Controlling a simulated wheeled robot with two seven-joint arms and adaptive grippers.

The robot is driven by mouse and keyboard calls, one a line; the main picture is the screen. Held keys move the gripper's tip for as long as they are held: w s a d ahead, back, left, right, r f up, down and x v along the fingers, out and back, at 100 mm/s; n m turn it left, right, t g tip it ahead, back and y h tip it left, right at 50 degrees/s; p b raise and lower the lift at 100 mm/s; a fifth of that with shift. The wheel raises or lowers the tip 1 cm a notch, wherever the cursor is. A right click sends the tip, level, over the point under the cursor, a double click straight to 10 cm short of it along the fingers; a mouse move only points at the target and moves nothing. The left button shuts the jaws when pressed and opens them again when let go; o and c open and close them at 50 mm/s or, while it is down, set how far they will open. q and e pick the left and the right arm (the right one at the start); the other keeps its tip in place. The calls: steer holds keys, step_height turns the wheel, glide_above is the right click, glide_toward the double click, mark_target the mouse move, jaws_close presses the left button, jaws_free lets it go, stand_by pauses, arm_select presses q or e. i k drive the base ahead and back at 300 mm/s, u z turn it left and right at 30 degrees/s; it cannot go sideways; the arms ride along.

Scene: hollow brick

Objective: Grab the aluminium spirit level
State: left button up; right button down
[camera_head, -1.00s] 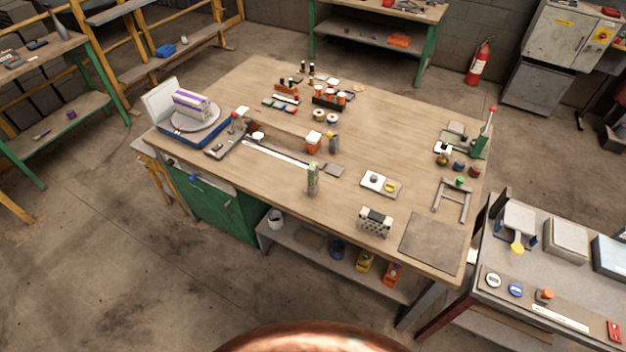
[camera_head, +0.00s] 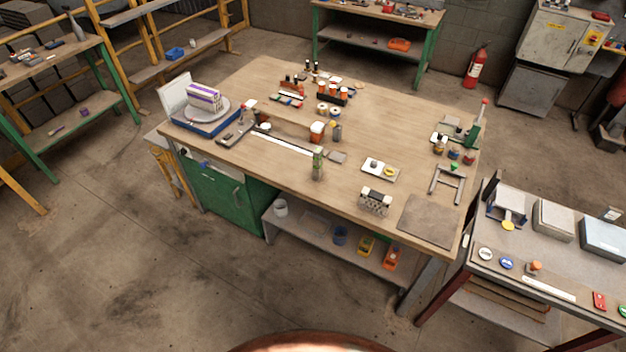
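A long, thin pale bar (camera_head: 285,145) lies flat on the wooden workbench (camera_head: 290,185), left of its middle; it may be the aluminium spirit level, but it is too small to tell from a steel rule. Its right end lies close to an upright greenish bottle-like item (camera_head: 318,163). Another pale strip (camera_head: 548,288) lies on the front of the side bench at right; I cannot tell what it is. Neither of my grippers is in view.
The workbench carries a blue-based scale (camera_head: 207,122), a perforated block (camera_head: 375,202), a dark square mat (camera_head: 427,221) and several small items. The grey side bench (camera_head: 515,262) stands close to its right end. Open concrete floor (camera_head: 130,270) lies in front and left.

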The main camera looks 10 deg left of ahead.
mark_target(318, 153)
steer(key=z, duration=0.5)
steer(key=i, duration=0.95)
steer(key=u, duration=0.35)
